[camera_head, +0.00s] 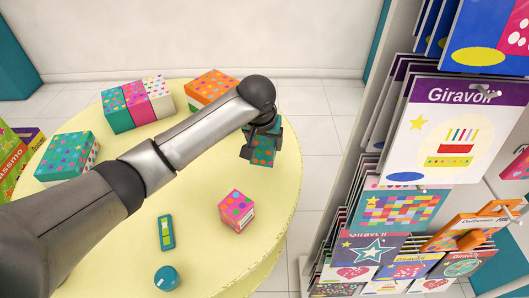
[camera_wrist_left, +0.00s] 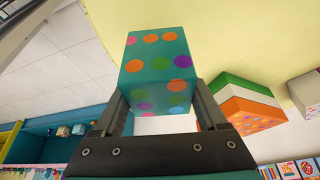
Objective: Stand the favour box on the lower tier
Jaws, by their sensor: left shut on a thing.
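My left gripper (camera_head: 262,138) is shut on a teal favour box with coloured dots (camera_head: 263,154), at the right edge of the round yellow table (camera_head: 190,195). In the left wrist view the same box (camera_wrist_left: 160,65) sits between the two fingers, its dotted faces toward the camera. My arm hides part of the table and part of the box in the head view. I cannot tell whether the box touches the table. I cannot make out which surface is the lower tier. My right gripper is not in view.
Pink dotted box (camera_head: 237,210), green level (camera_head: 166,232) and blue round object (camera_head: 166,279) lie on the near table. Teal (camera_head: 115,112), pink (camera_head: 137,102), white (camera_head: 158,96) and orange (camera_head: 208,86) boxes stand behind; a larger teal box (camera_head: 66,156) is left. A card rack (camera_head: 400,215) stands right.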

